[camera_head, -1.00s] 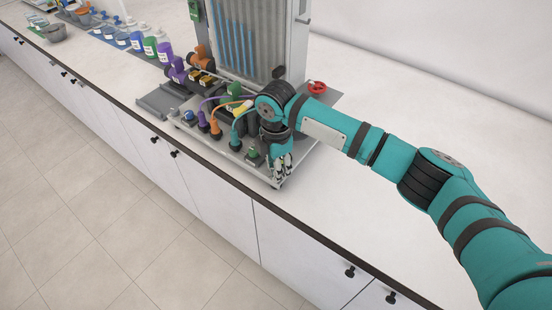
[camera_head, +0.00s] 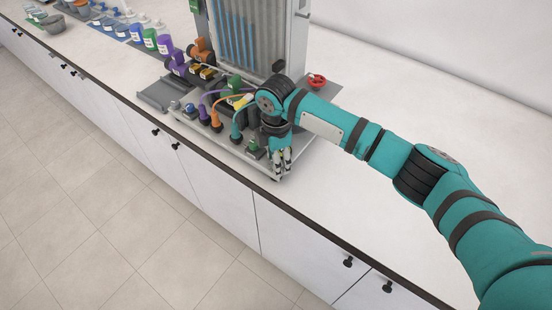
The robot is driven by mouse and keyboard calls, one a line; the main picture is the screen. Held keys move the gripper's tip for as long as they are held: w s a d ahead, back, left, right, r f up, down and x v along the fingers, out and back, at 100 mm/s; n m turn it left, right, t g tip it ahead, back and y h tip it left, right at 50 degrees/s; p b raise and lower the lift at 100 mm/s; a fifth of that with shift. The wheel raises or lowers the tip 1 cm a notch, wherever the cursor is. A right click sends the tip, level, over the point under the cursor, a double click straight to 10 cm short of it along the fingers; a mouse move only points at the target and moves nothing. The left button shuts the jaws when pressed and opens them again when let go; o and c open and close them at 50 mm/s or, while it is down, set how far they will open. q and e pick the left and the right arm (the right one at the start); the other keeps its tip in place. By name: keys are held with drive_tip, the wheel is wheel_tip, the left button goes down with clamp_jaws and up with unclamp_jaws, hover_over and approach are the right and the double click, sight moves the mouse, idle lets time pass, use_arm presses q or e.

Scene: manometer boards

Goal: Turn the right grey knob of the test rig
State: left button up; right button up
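The test rig stands on the counter, with an upright manometer board (camera_head: 244,42) of blue-filled tubes on a grey base plate (camera_head: 232,148). My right gripper (camera_head: 281,176) points down at the right front corner of the base plate, just right of a small dark fitting with a green top (camera_head: 252,147). Its fingers are small and seen from above; I cannot tell whether they are open or touch anything. I cannot make out the right grey knob; the gripper and wrist cover part of that corner. My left gripper is not in view.
Purple, orange and teal hose plugs (camera_head: 216,122) with curved hoses stand left of the gripper. A red handwheel (camera_head: 317,82) is behind my forearm. Bottles (camera_head: 163,44) and a grey bowl (camera_head: 54,25) stand farther left. The counter right of the rig is clear.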

wheel_tip(320, 180, up, 12)
idle(0.7)
drive_tip(key=shift+f, duration=0.1)
idle(0.3)
